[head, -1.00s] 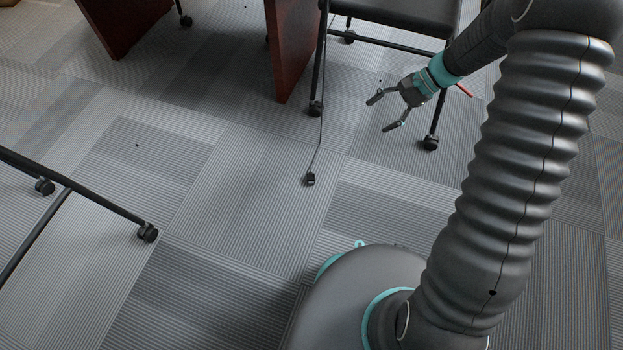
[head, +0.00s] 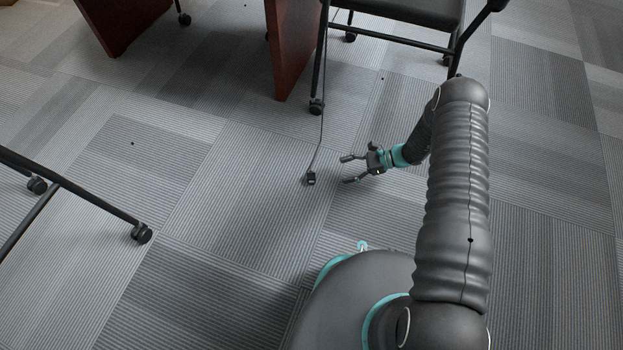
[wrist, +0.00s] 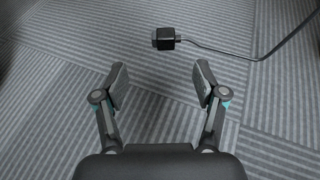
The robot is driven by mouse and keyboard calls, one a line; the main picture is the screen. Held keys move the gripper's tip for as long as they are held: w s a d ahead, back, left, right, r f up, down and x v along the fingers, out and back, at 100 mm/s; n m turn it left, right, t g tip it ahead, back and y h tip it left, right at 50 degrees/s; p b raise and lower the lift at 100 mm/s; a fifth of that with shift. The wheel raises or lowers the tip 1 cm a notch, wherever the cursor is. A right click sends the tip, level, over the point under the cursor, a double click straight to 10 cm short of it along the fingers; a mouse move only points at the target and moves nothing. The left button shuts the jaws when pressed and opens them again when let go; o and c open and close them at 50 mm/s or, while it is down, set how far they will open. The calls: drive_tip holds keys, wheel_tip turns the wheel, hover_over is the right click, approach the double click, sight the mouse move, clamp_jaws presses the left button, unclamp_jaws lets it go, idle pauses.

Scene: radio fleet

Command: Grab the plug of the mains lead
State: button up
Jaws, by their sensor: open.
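The plug (head: 311,179) of the mains lead is a small black block lying on the carpet. Its thin dark lead (head: 322,128) runs up the picture beside a chair leg. My gripper (head: 346,170) is open and empty, a short way to the right of the plug in the head view, its fingers pointing at it. In the wrist view the plug (wrist: 164,39) lies beyond the open fingertips (wrist: 161,85), close to midway between them. The lead leaves the plug to the right there. Nothing touches the plug.
A chair (head: 400,15) on black castors stands at the top, one castor (head: 316,106) near the lead. A dark red desk panel (head: 291,50) is beside it. Another wheeled frame (head: 75,188) is at the left. Carpet around the plug is clear.

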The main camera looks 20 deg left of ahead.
sight(313, 177)
drive_tip(key=x, duration=0.8)
drive_tip(key=shift+d, duration=0.1)
drive_tip(key=shift+b+x, duration=0.45)
drive_tip(key=shift+x, duration=2.2)
drive_tip(key=shift+w+f, duration=0.1)
drive_tip(key=shift+w, duration=0.15)
drive_tip(key=c, duration=1.2)
